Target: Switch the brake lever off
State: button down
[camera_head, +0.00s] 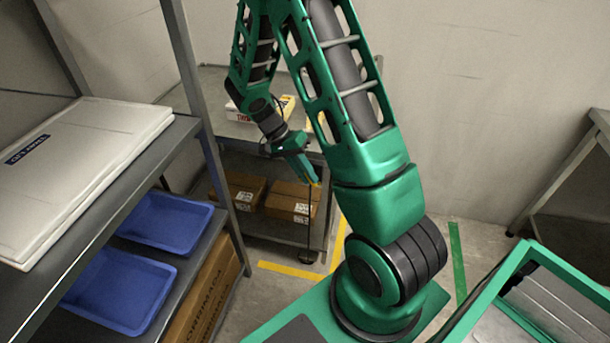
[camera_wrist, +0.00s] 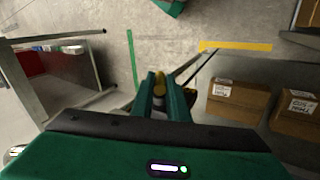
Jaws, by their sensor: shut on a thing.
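The brake lever shows as a yellow grip (camera_wrist: 159,82) between my fingers in the wrist view. In the head view a small yellow bit of the lever (camera_head: 316,184) shows at my fingertips, and a thin dark rod runs down from there towards the floor. My gripper (camera_head: 308,174) is at the front right of the grey cart (camera_head: 278,232). My gripper also shows in the wrist view (camera_wrist: 164,84), with its two green fingers shut on the lever's grip. The fingers hide part of the grip, and I cannot tell the lever's setting.
Cardboard boxes (camera_head: 291,201) lie on the cart's lower shelf, close to my gripper. A white box (camera_head: 287,105) is on its top. A rack with blue trays (camera_head: 167,222) stands at left. Yellow tape (camera_head: 291,270) marks the floor. A table (camera_head: 575,170) stands at right.

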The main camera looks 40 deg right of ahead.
jog(key=shift+w+d+r+g+h, duration=0.1)
jog(key=shift+w+d+g+h, duration=0.05)
jog(key=shift+w+g+h, duration=0.2)
dwell(0.3)
jog(key=c, duration=1.7)
grip_release()
jog(key=shift+s, duration=0.1)
jog(key=shift+s, duration=0.1)
jog(key=v, duration=1)
jog(key=shift+w+r, duration=0.25)
jog(key=shift+w, duration=0.05)
